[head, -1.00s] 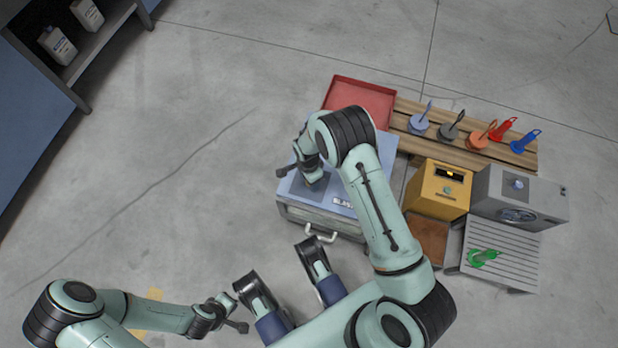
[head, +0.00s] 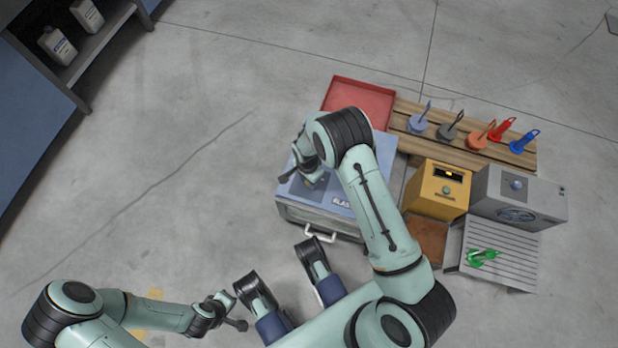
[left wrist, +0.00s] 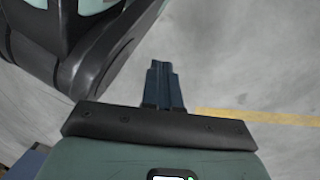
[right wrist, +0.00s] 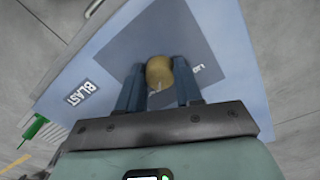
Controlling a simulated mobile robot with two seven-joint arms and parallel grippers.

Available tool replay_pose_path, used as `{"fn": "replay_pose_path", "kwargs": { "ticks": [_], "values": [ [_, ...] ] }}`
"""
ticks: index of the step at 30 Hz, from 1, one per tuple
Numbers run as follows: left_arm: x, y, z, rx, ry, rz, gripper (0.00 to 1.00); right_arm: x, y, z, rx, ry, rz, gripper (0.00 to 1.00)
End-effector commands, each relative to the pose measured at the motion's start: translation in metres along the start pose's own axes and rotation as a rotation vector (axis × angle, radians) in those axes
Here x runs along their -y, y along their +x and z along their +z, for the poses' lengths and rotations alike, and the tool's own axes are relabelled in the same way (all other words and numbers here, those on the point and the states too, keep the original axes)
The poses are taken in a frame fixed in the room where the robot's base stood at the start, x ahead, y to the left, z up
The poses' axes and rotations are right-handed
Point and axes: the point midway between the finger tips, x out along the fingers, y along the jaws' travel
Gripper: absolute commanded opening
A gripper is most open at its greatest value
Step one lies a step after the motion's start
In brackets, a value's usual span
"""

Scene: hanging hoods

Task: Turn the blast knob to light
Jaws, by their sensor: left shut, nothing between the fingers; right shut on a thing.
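The blast knob (right wrist: 158,72) is a round tan knob on a dark square patch of a light-blue panel (right wrist: 225,35). A pale line shows at its lower side in the right wrist view. My right gripper (right wrist: 159,84) is shut on the knob, one blue finger on each side. A "BLAST" label (right wrist: 82,93) lies left of it, and a partly hidden label (right wrist: 198,69), seemingly starting "LI", lies close to the right finger. In the head view my right gripper (head: 308,180) is over the blue-topped box (head: 290,207) and hides the knob. My left gripper (left wrist: 165,82) is shut and empty, away from the box.
A red tray (head: 362,98) and a wooden rack (head: 455,148) with several colored tools stand behind the box. A yellow box (head: 437,188), a grey unit (head: 540,198) and a slatted tray (head: 512,265) with a green item stand right. The floor at left is clear.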

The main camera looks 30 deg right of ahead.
Motion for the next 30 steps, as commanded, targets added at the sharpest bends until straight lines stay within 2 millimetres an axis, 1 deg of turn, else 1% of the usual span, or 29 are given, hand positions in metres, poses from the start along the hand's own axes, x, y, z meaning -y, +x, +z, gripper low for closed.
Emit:
{"fn": "replay_pose_path", "kwargs": {
  "ticks": [15,30],
  "values": [
    [-0.011,-0.01,-0.012,-0.045,0.012,0.02,0.0,-0.002,-0.001,0.0,-0.026,-0.488,0.001,0.05],
    [-0.017,-0.017,-0.02,-0.071,0.019,0.032,0.0,-0.003,0.0,-0.001,-0.05,-0.963,0.0,0.05]
  ]
}}
